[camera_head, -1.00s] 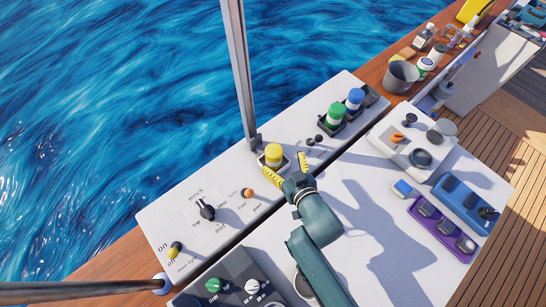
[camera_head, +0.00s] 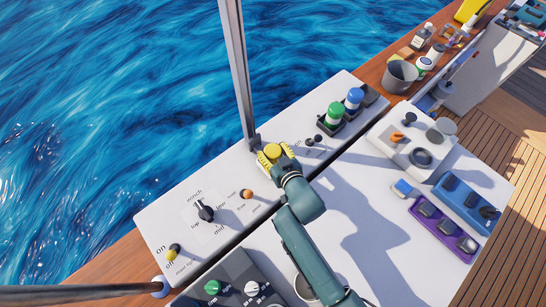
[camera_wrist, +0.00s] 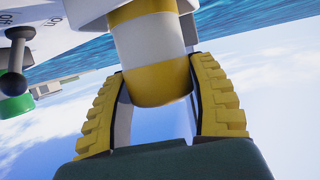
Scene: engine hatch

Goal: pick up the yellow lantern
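The yellow lantern (camera_head: 272,152) stands upright on the white console, near the foot of the grey post. My gripper (camera_head: 275,156) is around it, with a yellow finger close against each side. In the wrist view the lantern (camera_wrist: 155,75) shows yellow and white bands and sits between the two ribbed fingers of my gripper (camera_wrist: 157,72). The fingertips look in contact with its sides. No lift off the console shows. The lantern's base is partly hidden.
A green lantern (camera_head: 334,113) and a blue lantern (camera_head: 355,98) stand to the right on the console. The grey post (camera_head: 240,75) rises just behind the yellow lantern. A black winch knob (camera_head: 205,211) and an orange knob (camera_head: 246,194) lie to the left.

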